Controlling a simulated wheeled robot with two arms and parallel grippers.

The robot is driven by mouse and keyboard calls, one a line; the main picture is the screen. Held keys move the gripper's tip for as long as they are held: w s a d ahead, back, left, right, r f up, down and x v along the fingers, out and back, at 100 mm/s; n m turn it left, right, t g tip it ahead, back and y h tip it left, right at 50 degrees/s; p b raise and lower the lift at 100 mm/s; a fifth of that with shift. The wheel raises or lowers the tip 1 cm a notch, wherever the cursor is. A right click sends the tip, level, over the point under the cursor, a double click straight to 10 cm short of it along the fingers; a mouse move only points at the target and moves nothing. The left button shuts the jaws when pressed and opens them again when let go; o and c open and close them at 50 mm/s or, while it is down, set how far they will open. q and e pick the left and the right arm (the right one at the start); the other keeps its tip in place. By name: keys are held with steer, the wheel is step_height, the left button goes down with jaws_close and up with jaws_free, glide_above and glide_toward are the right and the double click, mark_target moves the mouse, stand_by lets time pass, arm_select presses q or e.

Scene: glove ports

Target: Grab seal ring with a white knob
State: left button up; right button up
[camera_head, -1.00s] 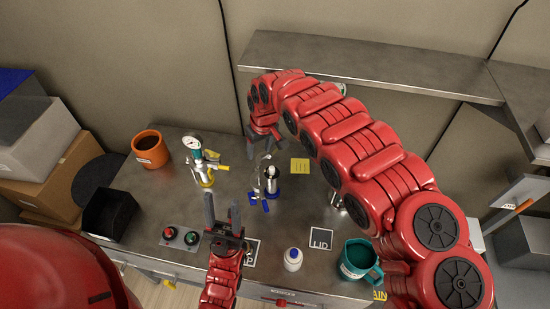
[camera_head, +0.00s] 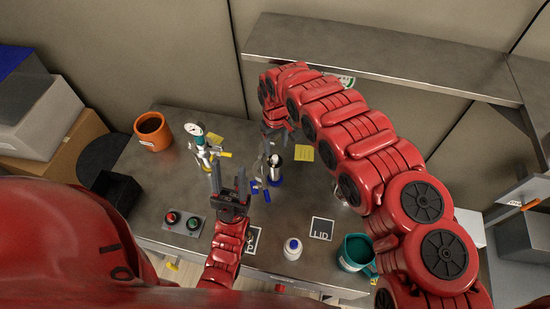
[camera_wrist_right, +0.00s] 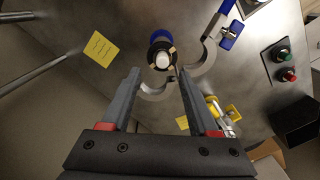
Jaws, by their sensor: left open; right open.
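The white knob (camera_wrist_right: 163,57) sits in the middle of a dark ring on top of an upright post in the right wrist view. In the head view, the silver post (camera_head: 275,168) with a blue base stands mid-bench, its top partly hidden by my right gripper. My right gripper (camera_wrist_right: 158,76) is open, its fingers pointing towards the knob, one on each side of it in the picture; I cannot tell whether they touch. It also shows above the post in the head view (camera_head: 277,146). My left gripper (camera_head: 228,176) is open and empty, left of the post.
An open metal clamp with a blue handle (camera_wrist_right: 228,42) lies around the post. A gauge fitting (camera_head: 200,145), button box (camera_head: 182,222), white bottle (camera_head: 292,249) and teal mug (camera_head: 355,252) stand nearby. A metal shelf (camera_head: 380,60) overhangs the back.

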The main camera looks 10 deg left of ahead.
mark_target(275, 157)
steer(key=shift+s+a+f+p, duration=0.15)
steer(key=shift+f+p, duration=0.35)
steer(key=shift+p, duration=0.05)
steer(key=shift+f+p, duration=0.6)
steer(key=shift+f, duration=0.35)
steer(key=shift+s+f, duration=0.1)
steer(key=shift+f, duration=1.1)
steer(key=shift+c, duration=0.3)
jaws_close()
